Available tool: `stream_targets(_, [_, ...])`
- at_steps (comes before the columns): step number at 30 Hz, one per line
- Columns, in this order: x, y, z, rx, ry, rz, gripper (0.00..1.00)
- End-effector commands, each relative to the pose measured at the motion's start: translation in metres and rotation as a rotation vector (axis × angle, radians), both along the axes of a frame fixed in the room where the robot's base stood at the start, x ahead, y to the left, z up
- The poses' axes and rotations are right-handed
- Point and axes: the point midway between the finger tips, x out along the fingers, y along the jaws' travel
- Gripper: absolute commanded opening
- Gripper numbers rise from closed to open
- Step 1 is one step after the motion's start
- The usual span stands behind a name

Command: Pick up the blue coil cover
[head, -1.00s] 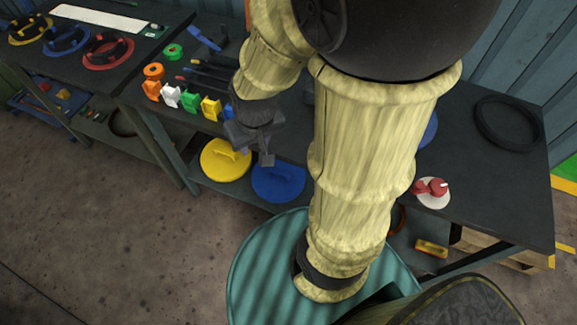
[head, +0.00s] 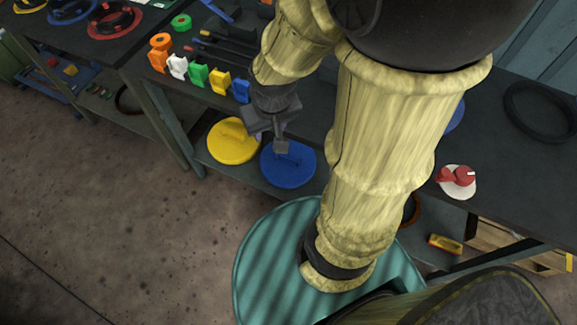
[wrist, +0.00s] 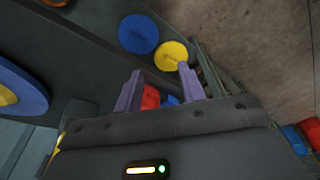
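The blue coil cover (head: 288,174) is a round blue disc with a raised handle. It lies on the lower shelf beside a yellow cover, and my gripper partly hides its handle in the head view. It also shows beyond the fingers, above and left of them, in the wrist view (wrist: 138,34). My gripper (head: 272,142) points down in front of the cover in the head view. In the wrist view its two fingers (wrist: 160,90) are apart with nothing held between them. I see no contact with the cover.
The yellow cover (head: 233,143) lies just left of the blue one. Above, the bench edge carries orange, white, green, yellow and blue (head: 241,91) clips. A red-and-white item (head: 457,179) and a black ring (head: 540,111) sit on the bench at right. The floor (head: 110,200) at left is clear.

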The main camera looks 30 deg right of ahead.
Motion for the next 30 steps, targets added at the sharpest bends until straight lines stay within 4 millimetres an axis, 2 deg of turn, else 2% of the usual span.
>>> stream_targets(1, [0.000, 0.000, -0.029, 0.000, 0.000, 0.000, 0.40])
stream_targets(20, [0.002, 0.000, -0.196, -0.008, 0.009, 0.013, 0.40])
stream_targets(26, [0.005, -0.002, -0.255, -0.026, 0.029, 0.041, 0.40])
stream_targets(30, [0.010, -0.003, -0.300, -0.056, 0.058, 0.086, 0.40])
